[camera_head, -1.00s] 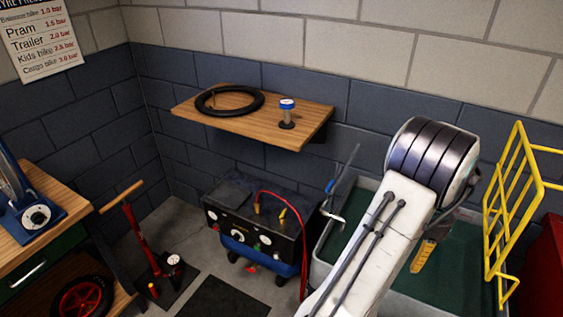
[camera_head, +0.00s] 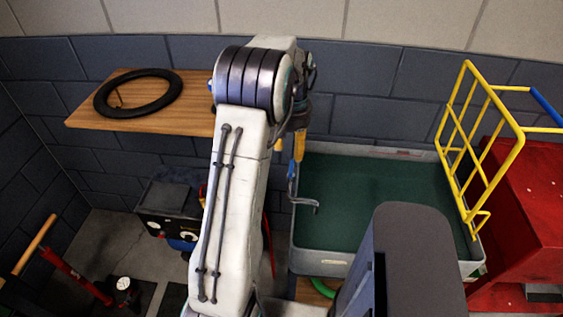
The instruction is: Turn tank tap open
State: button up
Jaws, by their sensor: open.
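The water tank (camera_head: 385,262) is a grey basin with a dark green inside, right of my arm in the head view. A grey bent spout (camera_head: 306,203) stands at its left edge, with a small blue part (camera_head: 292,170) above it that looks like the tap's handle. I cannot tell how the tap is set. My gripper (camera_head: 299,148) hangs beyond my arm, with yellow fingers partly hidden. It is open, shows nothing held, and appears just above the blue part in the picture. I cannot judge the depth gap.
A wooden shelf (camera_head: 190,118) with a black tyre (camera_head: 138,92) is at the left. A black and blue compressor (camera_head: 165,215) is partly behind my arm. A yellow rack (camera_head: 480,140) and a red cabinet (camera_head: 520,215) stand at the right. A red floor pump (camera_head: 75,275) is lower left.

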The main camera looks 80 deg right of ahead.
aim_at(291, 170)
jog(key=shift+s+a+f, duration=0.25)
jog(key=shift+s+f, duration=0.1)
jog(key=shift+f, duration=0.1)
jog(key=shift+w+f+p, duration=0.1)
jog(key=shift+f+p, duration=0.4)
jog(key=shift+f, duration=2.65)
grip_shut()
